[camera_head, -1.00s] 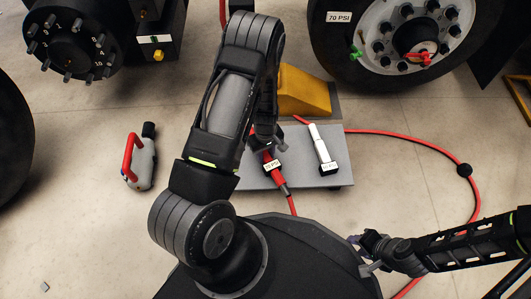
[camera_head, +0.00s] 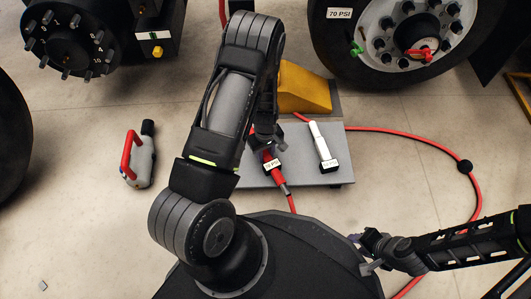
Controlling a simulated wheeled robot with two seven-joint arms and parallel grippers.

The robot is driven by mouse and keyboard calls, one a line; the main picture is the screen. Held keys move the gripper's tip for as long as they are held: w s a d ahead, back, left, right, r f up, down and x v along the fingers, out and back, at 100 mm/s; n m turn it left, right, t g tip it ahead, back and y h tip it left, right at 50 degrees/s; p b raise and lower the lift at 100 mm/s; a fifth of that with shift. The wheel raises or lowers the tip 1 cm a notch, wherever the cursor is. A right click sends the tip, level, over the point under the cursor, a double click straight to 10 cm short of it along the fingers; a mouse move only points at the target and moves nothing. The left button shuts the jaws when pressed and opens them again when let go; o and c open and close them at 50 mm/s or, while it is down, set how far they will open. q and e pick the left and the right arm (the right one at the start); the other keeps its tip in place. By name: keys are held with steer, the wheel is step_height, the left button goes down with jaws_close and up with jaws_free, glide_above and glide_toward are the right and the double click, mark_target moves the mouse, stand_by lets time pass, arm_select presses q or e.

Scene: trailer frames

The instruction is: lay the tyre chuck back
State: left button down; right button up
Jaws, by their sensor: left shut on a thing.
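The red tyre chuck (camera_head: 279,176) lies low over or on the grey platform, with a small pale display reading about 70 PSI and a red hose running down from its lower end. I cannot tell whether it touches the platform. My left gripper (camera_head: 267,146) is shut on its upper part, which the fingers and forearm partly hide. My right gripper (camera_head: 363,254) is at the lower right, away from the platform, its fingers apart and empty.
A white gauge (camera_head: 319,141) with a dark end lies right of the chuck on the grey platform (camera_head: 340,178). A yellow wedge (camera_head: 305,88) stands behind. A grey tool with a red handle (camera_head: 138,158) is on the floor at left. A red hose (camera_head: 420,142) curves right. Wheels stand at the back.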

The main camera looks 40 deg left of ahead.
arm_select(q)
steer(key=shift+f, duration=0.1)
steer(key=c, duration=1)
jaws_free()
steer(key=shift+r, duration=0.4)
step_height(320, 180, up, 7)
steer(key=p, duration=0.3)
steer(key=shift+p, duration=0.4)
